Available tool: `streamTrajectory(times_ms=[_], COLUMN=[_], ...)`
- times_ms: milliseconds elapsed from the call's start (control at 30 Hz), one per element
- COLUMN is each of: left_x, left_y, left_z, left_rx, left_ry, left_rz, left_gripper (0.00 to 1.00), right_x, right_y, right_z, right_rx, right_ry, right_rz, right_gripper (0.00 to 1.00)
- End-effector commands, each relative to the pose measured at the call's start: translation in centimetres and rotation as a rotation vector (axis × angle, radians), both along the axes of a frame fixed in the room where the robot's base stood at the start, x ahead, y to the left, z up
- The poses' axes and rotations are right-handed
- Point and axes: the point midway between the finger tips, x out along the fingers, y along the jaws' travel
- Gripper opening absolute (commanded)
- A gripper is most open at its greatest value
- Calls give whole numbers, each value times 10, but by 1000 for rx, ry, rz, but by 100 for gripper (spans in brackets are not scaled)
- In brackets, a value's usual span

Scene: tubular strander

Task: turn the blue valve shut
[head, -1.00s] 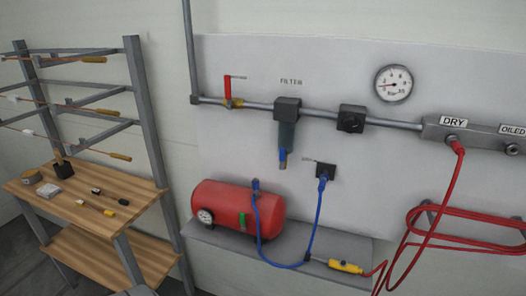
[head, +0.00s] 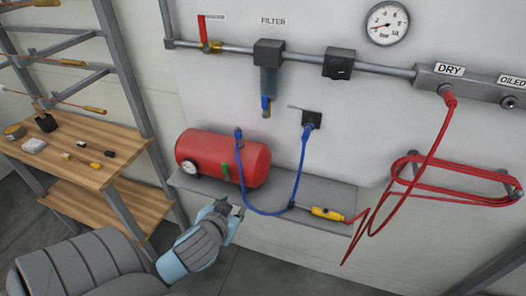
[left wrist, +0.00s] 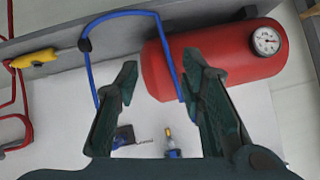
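The blue valve (head: 266,103) is a small blue piece with a brass-coloured end under the filter (head: 269,62) on the wall panel. In the left wrist view, which looks upside down, the blue valve (left wrist: 172,146) shows low in the picture, beyond the gap between my fingers. My left gripper (head: 233,207) is in front of the shelf edge, below the red tank and well below the valve. In the left wrist view my left gripper (left wrist: 160,65) is open, with nothing between its fingers. My right gripper does not show.
A red tank (head: 250,160) with a gauge and a blue hose (head: 300,165) sits on a grey shelf (head: 330,198). A red-handled valve (head: 203,30) is on the pipe. A yellow tool (head: 327,214) and red hose lie right. A wooden bench (head: 75,180) stands left.

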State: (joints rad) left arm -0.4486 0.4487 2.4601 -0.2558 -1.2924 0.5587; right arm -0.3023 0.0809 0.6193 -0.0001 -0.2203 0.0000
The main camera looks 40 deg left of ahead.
Motion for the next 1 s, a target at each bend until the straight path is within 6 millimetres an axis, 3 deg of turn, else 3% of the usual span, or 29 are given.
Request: streamTrajectory(times_ms=[33,133,200,300,467,800,1000], left_x=[23,59,74,87,112,201,220], left_y=[13,26,26,24,32,63,70], left_z=[36,106,144,173,178,177,176], left_rx=[29,42,37,25,17,14,17], left_ry=[-146,-428,-570,-676,-693,-688,-685], left_rz=[13,1,-31,-64,-65,-66,-68], left_gripper=[36,36,36,36,36,36,36], right_x=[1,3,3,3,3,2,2], right_y=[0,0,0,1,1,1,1], right_z=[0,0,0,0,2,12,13], right_rx=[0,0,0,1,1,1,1], right_ry=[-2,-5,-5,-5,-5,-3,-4], right_rz=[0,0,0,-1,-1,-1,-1], right_gripper=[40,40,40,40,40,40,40])
